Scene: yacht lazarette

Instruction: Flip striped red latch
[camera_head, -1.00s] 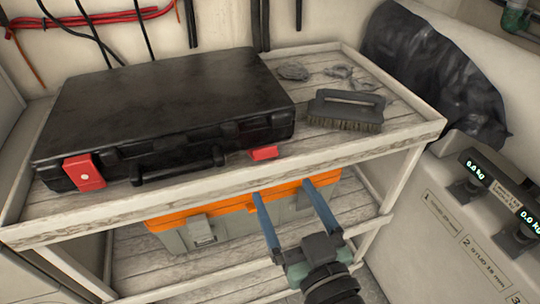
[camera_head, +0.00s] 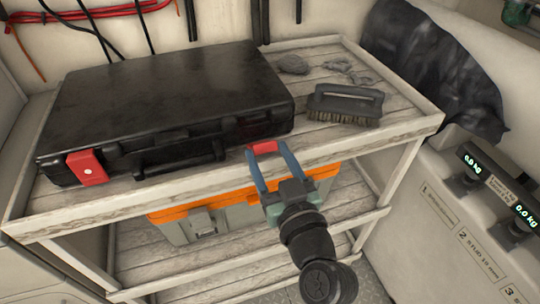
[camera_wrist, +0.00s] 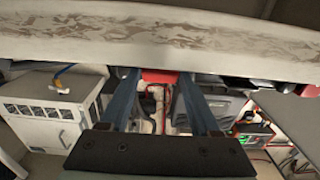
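The black case (camera_head: 175,100) lies shut on the top shelf with two red latches on its front. The left latch (camera_head: 87,167) shows a pale round mark. The right latch (camera_head: 264,147) is flipped out forward and lies between my fingertips; I cannot make out stripes on either. My gripper (camera_head: 266,152) is open at the shelf's front edge, one finger on each side of the right latch. In the wrist view a red patch (camera_wrist: 159,76), likely this latch, shows between the blue fingers. Whether the fingers touch it is unclear.
The shelf's front rail (camera_head: 370,150) runs close by my fingers. An orange and grey toolbox (camera_head: 205,222) stands on the shelf below. A brush (camera_head: 345,104) and small grey pieces (camera_head: 292,64) lie right of the case. A scale display (camera_head: 482,170) stands at right.

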